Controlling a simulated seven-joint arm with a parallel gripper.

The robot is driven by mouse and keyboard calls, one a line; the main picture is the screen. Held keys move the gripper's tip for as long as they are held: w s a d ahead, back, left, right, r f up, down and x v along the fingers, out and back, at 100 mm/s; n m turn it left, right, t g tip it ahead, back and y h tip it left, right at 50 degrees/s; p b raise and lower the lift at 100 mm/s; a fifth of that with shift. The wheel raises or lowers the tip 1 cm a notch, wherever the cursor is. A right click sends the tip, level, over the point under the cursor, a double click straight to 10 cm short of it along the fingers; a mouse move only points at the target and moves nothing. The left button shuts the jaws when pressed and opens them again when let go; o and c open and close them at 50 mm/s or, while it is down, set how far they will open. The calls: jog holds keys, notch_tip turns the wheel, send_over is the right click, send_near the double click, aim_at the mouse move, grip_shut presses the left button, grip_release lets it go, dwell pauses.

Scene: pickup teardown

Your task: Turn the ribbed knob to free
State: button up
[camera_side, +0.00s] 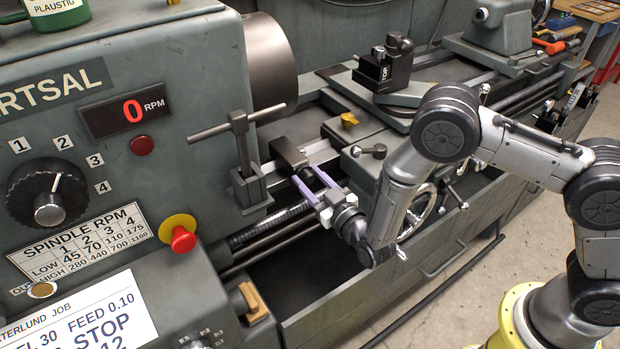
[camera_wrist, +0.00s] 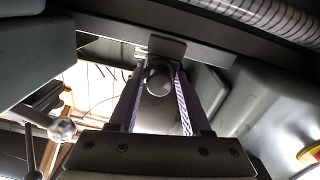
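My gripper (camera_side: 305,173) reaches left over the lathe bed, its two purple fingers apart. They point at a dark block (camera_side: 289,153) on the bed rail. In the wrist view, a round dark knob (camera_wrist: 159,78) lies between my fingers, in front of the block (camera_wrist: 165,45). The fingers flank it with a narrow gap visible; ribs on it cannot be made out. A separate large black dial (camera_side: 48,192), numbered 1 to 4, sits on the headstock far from my gripper.
A T-handled tool (camera_side: 240,130) stands in a holder left of the block. A red stop button (camera_side: 182,239) is on the headstock. The dark chip tray (camera_side: 300,270) lies open below.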

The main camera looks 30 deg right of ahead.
grip_shut()
jog(key=shift+n, duration=0.4)
jog(key=n, duration=0.8)
jog(key=shift+n, duration=0.3)
jog(key=n, duration=0.4)
jog(key=shift+n, duration=2.3)
jog(key=shift+o, duration=2.2)
grip_release()
